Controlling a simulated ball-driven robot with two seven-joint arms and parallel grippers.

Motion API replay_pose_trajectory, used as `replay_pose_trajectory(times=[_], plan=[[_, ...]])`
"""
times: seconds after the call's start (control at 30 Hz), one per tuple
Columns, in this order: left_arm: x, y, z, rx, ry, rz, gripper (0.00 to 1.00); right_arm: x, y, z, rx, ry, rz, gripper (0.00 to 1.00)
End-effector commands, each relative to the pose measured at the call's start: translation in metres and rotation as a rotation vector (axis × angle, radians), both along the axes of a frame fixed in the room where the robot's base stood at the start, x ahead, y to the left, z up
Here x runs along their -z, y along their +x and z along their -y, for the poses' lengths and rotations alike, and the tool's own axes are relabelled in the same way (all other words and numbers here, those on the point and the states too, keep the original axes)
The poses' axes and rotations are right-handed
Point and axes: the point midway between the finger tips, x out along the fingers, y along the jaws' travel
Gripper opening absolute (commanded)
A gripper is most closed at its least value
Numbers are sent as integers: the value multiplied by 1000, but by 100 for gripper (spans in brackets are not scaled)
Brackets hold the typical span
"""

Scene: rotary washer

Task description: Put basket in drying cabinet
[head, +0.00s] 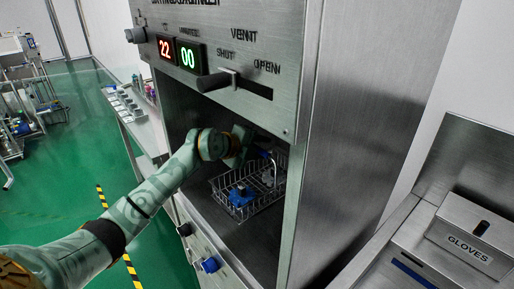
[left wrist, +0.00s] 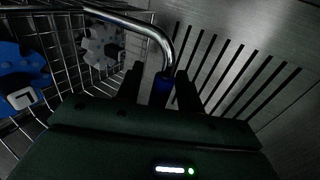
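The wire basket (head: 262,203) sits inside the drying cabinet (head: 345,130), on the chamber floor. It holds a blue part (head: 241,195) and a pale grey part, which show in the left wrist view as a blue part (left wrist: 22,78) and a grey part (left wrist: 103,45). My left gripper (head: 258,153) reaches into the chamber at the basket's handle. My right gripper is out of view.
The chamber's slotted wall or floor (left wrist: 240,75) is close beside the basket. A vent lever (head: 222,80) sticks out above the opening. A glove box (head: 465,235) is at right; a bench (head: 135,110) with small items is at left.

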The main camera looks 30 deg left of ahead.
Motion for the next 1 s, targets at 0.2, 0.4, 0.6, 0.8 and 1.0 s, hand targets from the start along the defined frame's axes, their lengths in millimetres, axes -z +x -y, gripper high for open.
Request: replay_pose_trajectory(times=[0.2, 0.4, 0.6, 0.8, 1.0], plan=[[-17, -23, -8, 0, 3, 1, 37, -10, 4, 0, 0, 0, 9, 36], [-37, -64, -22, 0, 3, 0, 37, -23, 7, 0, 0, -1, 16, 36], [-50, -94, -32, 0, 1, -1, 37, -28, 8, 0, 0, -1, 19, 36], [-54, -103, -35, 0, 1, -1, 37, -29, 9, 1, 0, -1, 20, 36], [-54, -103, -36, 0, 0, 0, 37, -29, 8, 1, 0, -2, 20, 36]])
